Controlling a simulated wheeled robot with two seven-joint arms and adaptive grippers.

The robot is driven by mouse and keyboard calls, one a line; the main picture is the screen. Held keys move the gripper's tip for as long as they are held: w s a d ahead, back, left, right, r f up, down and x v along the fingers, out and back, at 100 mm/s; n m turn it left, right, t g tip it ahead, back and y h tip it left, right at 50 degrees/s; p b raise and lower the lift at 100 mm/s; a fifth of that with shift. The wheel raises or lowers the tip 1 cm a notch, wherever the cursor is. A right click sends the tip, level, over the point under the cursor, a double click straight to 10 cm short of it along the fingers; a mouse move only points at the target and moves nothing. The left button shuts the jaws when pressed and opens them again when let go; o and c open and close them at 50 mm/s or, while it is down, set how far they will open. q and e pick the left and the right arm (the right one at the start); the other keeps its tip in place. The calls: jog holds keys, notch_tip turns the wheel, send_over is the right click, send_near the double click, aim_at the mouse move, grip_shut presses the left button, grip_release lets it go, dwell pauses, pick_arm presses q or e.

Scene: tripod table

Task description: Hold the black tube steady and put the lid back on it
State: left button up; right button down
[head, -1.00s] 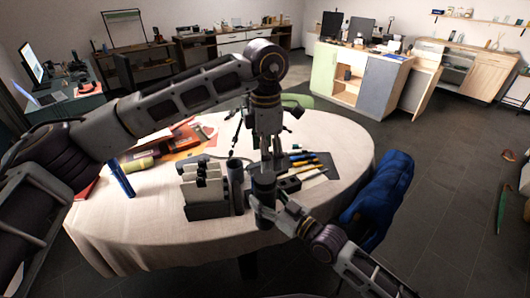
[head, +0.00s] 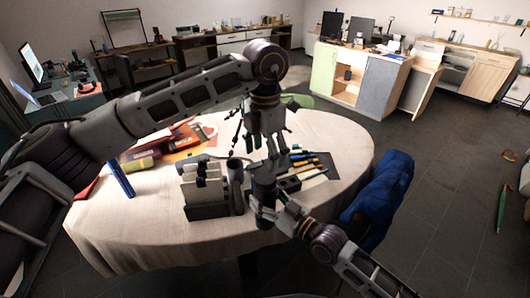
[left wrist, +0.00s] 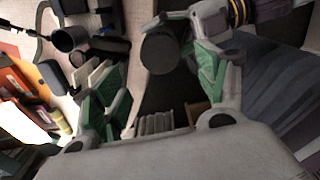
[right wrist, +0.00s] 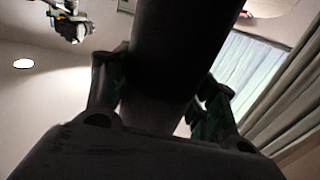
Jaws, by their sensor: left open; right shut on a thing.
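The black tube (head: 264,180) stands roughly upright at the table's near edge. My right gripper (head: 262,207) is shut around it; in the right wrist view the dark tube (right wrist: 180,45) runs between the fingers. My left gripper (head: 268,154) is open just above the tube's top, pointing down. In the left wrist view the tube's round dark end (left wrist: 160,53) shows between the spread fingers, nearer the right one. No separate lid shows in the left fingers. I cannot tell whether this dark end is the lid or the tube's mouth.
A rack with pale cards (head: 206,192) and a grey cup (head: 234,168) stand left of the tube. A dark block (head: 289,184) and several pens (head: 307,160) lie to the right. A blue jacket (head: 378,200) is beside the table (head: 130,225). The cloth's front left is clear.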

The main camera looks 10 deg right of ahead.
aim_at(265, 176)
pick_arm(q)
jog(key=shift+f, duration=4)
jog(key=shift+c, duration=0.5)
jog(key=c, duration=1)
jog(key=o, duration=1.2)
jog(key=shift+r, duration=0.15)
jog(key=shift+r, duration=5.85)
jog(key=shift+w, duration=0.1)
